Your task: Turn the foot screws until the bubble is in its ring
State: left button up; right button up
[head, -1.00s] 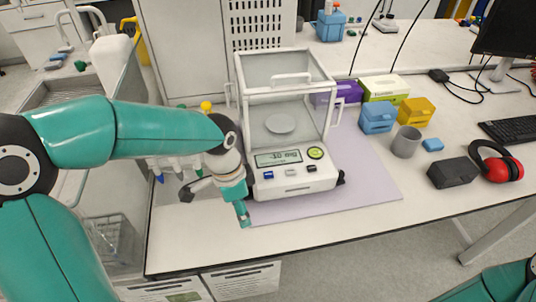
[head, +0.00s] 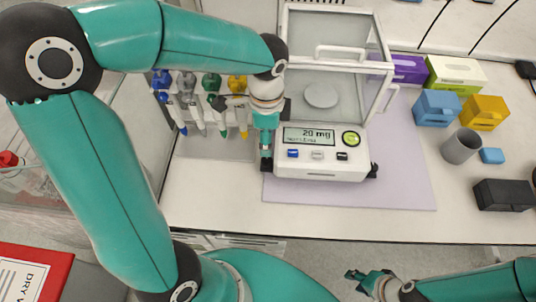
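The white balance (head: 320,165) stands on a lilac mat, with a glass draft shield and a round pan (head: 321,95). Its display (head: 308,137) seems to read 29 mg. The round green level (head: 351,138) is right of the display; the bubble is too small to place against its ring. A black foot screw (head: 373,171) shows at the front right corner. My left gripper (head: 266,160) points down at the front left corner and hides most of the foot screw there; its grip is unclear. My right gripper (head: 356,282) is open and empty, low in front of the bench.
Pipettes (head: 205,100) hang left of the balance, close to my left arm. Blue (head: 436,108) and yellow (head: 483,112) boxes, a grey cup (head: 461,146) and a black case (head: 503,195) stand right. The front of the mat (head: 350,193) is clear.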

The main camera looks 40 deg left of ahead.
aim_at(267, 159)
pick_arm(q)
notch_tip(267, 159, down, 9)
jog(key=shift+s, duration=0.1)
dwell(0.3)
grip_shut()
jog(key=shift+f+n+b, duration=0.2)
jog(key=shift+n+b, duration=0.1)
jog(key=shift+b, duration=0.25)
jog(key=shift+r+n, duration=0.1)
jog(key=shift+n, duration=0.2)
jog(key=shift+r, duration=0.1)
